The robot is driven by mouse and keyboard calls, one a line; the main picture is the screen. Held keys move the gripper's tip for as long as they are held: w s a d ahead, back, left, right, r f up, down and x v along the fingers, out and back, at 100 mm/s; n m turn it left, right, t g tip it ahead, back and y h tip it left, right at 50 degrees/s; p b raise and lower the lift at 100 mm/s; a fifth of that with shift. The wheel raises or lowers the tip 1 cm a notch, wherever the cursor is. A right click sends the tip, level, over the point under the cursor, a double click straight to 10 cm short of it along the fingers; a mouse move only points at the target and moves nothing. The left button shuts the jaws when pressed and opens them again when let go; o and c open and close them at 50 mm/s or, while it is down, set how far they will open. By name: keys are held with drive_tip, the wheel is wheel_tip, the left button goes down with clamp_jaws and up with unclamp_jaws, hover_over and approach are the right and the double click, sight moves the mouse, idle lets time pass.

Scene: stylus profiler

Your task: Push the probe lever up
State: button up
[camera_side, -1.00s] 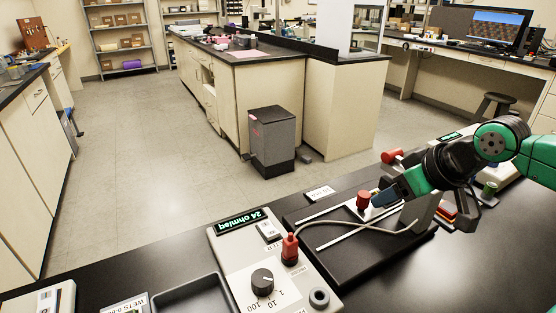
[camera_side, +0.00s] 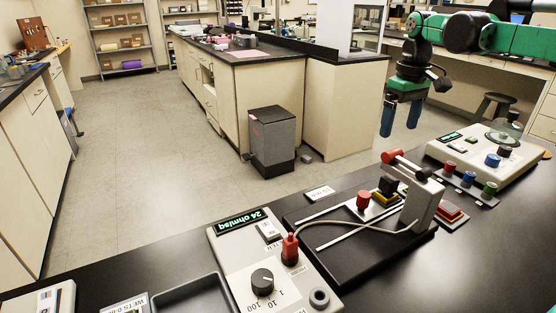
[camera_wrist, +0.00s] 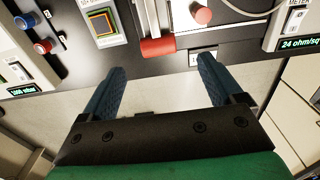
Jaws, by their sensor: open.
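The probe lever has a red grip (camera_side: 391,156) at the end of a thin arm on the grey probe stand (camera_side: 427,203). The grip stands above the black probe head (camera_side: 388,184) and a yellow-edged piece under it. In the wrist view the red grip (camera_wrist: 158,48) lies just beyond and between my fingertips. My gripper (camera_side: 400,132) is open and empty, pointing down, above and behind the stand. It is apart from the lever. Both blue fingers also show in the wrist view (camera_wrist: 161,66).
Right of the stand are an orange-edged tray (camera_side: 453,214), coloured knobs (camera_side: 468,178) and another instrument (camera_side: 478,150). Open floor lies behind the bench.

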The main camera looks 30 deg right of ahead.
sight(393, 150)
drive_tip(key=shift+d+f, duration=0.1)
drive_tip(key=shift+f, duration=2.75)
clamp_jaws()
